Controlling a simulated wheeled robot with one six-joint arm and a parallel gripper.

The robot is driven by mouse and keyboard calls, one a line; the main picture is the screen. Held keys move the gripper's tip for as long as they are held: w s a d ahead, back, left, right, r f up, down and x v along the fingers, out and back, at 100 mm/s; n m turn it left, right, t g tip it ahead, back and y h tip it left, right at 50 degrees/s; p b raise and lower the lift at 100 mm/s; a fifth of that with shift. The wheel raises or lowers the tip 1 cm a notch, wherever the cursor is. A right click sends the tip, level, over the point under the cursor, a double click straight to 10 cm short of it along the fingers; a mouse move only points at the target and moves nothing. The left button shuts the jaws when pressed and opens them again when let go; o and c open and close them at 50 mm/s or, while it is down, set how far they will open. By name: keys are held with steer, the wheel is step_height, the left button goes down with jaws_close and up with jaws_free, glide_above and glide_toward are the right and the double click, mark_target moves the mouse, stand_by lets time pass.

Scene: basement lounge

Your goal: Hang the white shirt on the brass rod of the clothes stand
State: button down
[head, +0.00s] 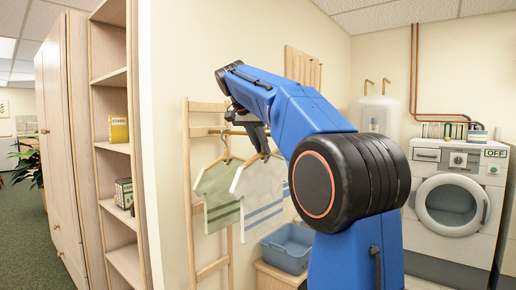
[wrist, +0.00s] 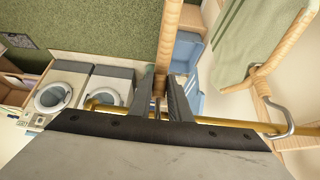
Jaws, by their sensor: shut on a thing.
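The white shirt (head: 262,195) with blue stripes hangs from a wooden hanger below my gripper (head: 264,150), which is shut on that hanger. In the wrist view my gripper (wrist: 160,95) has a wooden bar between its fingers, seemingly the hanger; the shirt cannot be made out there. The brass rod (head: 215,131) of the wooden clothes stand (head: 188,180) is close by the gripper. In the wrist view the rod (wrist: 235,124) crosses by the fingers. I cannot tell whether the white shirt's hook is over the rod.
A green shirt (head: 217,195) hangs on the rod left of the white one; it is at the right in the wrist view (wrist: 248,40). A blue basket (head: 287,248) sits low to the right of the stand. A washing machine (head: 452,200) stands farther right, shelves (head: 118,150) at left.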

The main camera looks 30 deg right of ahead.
steer(key=shift+f, duration=1.3)
steer(key=c, duration=1.6)
jaws_free()
steer(key=shift+o, duration=0.2)
steer(key=v, duration=1.7)
steer(key=shift+s, duration=0.1)
